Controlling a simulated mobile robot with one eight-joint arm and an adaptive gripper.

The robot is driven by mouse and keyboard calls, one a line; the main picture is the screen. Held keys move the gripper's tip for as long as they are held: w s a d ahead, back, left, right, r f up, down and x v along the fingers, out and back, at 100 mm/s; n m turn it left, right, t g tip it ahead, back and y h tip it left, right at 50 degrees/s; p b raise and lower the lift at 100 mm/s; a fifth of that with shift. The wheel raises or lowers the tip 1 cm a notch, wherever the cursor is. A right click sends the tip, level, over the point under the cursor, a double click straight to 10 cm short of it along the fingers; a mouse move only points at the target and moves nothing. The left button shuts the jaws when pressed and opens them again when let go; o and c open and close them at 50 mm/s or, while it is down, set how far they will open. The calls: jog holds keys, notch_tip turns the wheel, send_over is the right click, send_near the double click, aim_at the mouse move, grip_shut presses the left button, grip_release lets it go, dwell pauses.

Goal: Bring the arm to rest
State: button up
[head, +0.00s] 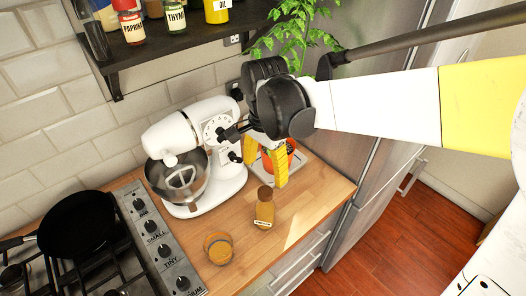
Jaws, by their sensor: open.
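My arm comes in from the right, a white and yellow link with black joints. My gripper (266,166) has yellow fingers that point down and stand apart, open. It hangs above the wooden counter (240,258), to the right of the white stand mixer (184,137). A small labelled jar (264,210) stands on the counter just below the fingertips. Part of an orange-red pot (291,146) is hidden behind the gripper. Whether the gripper touches the pot cannot be told.
A dark shelf (180,48) with spice jars hangs above. A leafy plant (298,30) rises behind the arm. A steel front (385,160) stands right; red wood floor lies below.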

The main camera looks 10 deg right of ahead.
jog(key=s+d+f+n+t+b, duration=0.3)
jog(key=s+d+n+b, duration=0.2)
jog(key=d, duration=0.1)
jog(key=s+d+f+n+t+b, duration=0.3)
jog(key=s+d+n+b, duration=0.1)
jog(key=s+d+b, duration=0.1)
jog(key=shift+s+d+f+n+t+b, duration=0.15)
jog(key=shift+s+d+n+t+b, duration=0.35)
jog(key=shift+d, duration=0.75)
jog(key=shift+w, duration=0.2)
